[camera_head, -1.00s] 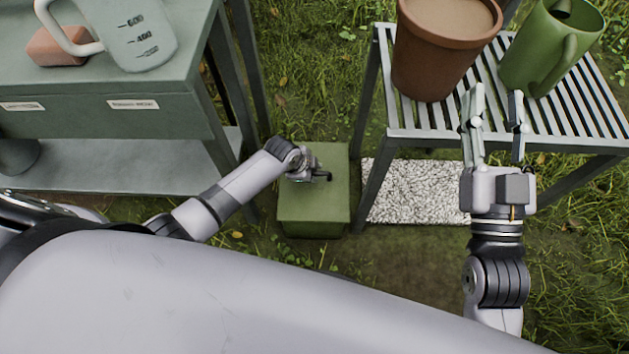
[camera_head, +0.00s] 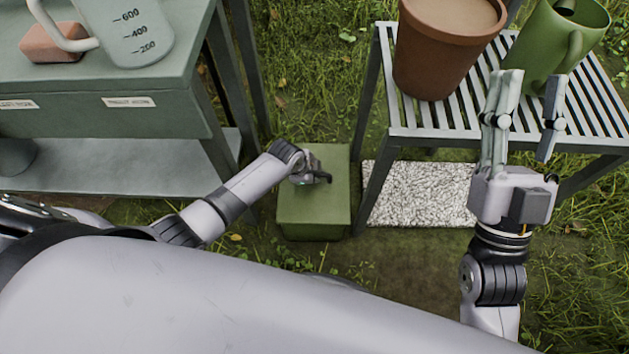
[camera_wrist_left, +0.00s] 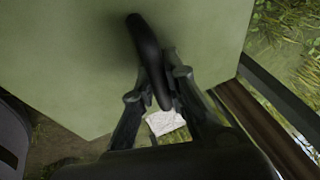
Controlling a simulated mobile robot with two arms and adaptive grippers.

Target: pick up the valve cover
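The valve cover (camera_head: 332,165) appears to be the flat green top of a low green box on the ground, with a dark curved handle. In the left wrist view the green top (camera_wrist_left: 65,60) fills much of the picture and the black handle (camera_wrist_left: 146,40) runs between my fingers. My left gripper (camera_head: 318,178) is over the box top, its fingertips (camera_wrist_left: 159,74) close against both sides of the handle. It looks shut on it; the far side of the grip is hidden. My right gripper (camera_head: 533,85) is open and empty, beside the slatted table.
A slatted metal table (camera_head: 480,134) at right holds a terracotta pot (camera_head: 440,60) and green watering can (camera_head: 545,50). A green workbench (camera_head: 80,115) at left carries a measuring jug (camera_head: 140,35) and brick-like block (camera_head: 52,42). A pale gravel patch (camera_head: 418,195) lies right of the box.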

